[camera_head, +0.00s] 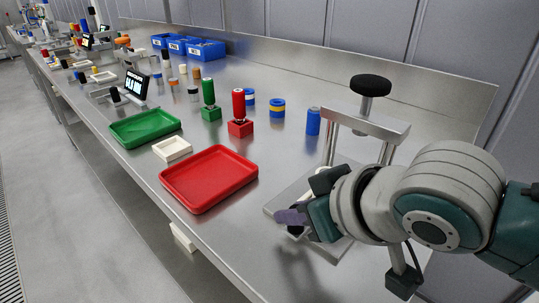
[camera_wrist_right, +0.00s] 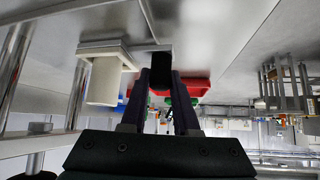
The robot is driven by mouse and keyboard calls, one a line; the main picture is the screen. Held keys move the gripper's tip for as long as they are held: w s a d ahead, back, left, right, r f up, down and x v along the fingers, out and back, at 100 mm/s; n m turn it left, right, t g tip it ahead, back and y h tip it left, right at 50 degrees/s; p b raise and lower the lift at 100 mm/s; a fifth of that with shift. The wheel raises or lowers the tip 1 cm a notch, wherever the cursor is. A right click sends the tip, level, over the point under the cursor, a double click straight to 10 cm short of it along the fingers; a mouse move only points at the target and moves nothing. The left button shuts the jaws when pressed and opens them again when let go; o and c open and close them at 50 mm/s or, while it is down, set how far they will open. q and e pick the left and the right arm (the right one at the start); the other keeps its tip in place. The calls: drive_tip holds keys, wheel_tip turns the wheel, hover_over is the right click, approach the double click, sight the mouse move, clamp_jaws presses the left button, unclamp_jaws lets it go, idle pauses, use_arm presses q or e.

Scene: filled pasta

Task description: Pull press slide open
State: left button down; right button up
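The press stands at the right of the table in the head view: a silver frame (camera_head: 377,124) with a black round knob (camera_head: 371,85) over a pale base plate (camera_head: 282,202). My right gripper (camera_head: 292,217) is low at the base's front edge, and my arm hides much of the base. In the right wrist view, a black slide handle (camera_wrist_right: 159,63) fills the gap between the fingertips of this gripper (camera_wrist_right: 160,80), which looks shut on it. A pale block (camera_wrist_right: 102,80) shows beside the handle. My left gripper is not in view.
A red tray (camera_head: 209,207), a small white tray (camera_head: 172,148) and a green tray (camera_head: 145,142) lie left of the press. Red (camera_head: 239,127) and green (camera_head: 210,112) stampers and a blue cylinder (camera_head: 313,121) stand behind. Blue bins (camera_head: 206,50) are at the back wall.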

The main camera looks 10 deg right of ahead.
drive_tip(key=shift+o, duration=1)
drive_tip(key=p+v, duration=0.2)
drive_tip(key=v, duration=0.8)
